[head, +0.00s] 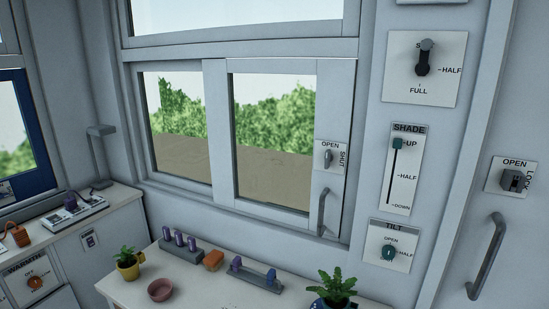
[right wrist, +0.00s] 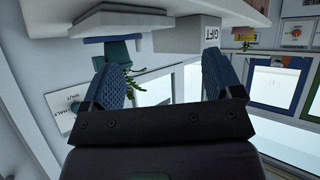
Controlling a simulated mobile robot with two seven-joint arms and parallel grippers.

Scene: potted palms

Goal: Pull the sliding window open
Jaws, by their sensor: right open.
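The sliding window's right pane (head: 275,140) stands beside the left pane (head: 180,135), its handle side against the right of the frame, so it looks shut. A grey upright bar handle (head: 322,212) is on its right stile. Above the handle is a latch (head: 329,158) on a plate marked OPEN and SHUT; its small lever looks upright. My right gripper (right wrist: 160,68) shows in the right wrist view, its two blue ribbed fingers apart with nothing held between them. Neither gripper shows in the head view, and my left gripper is in no view.
Below the window a white counter (head: 215,291) bears a yellow plant pot (head: 128,268), a pink bowl (head: 160,290), an orange sponge-like block (head: 214,261) and a dark blue plant pot (head: 335,297). SHADE (head: 398,170) and TILT (head: 389,246) controls are right of the window. A door handle (head: 486,255) is farther right.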

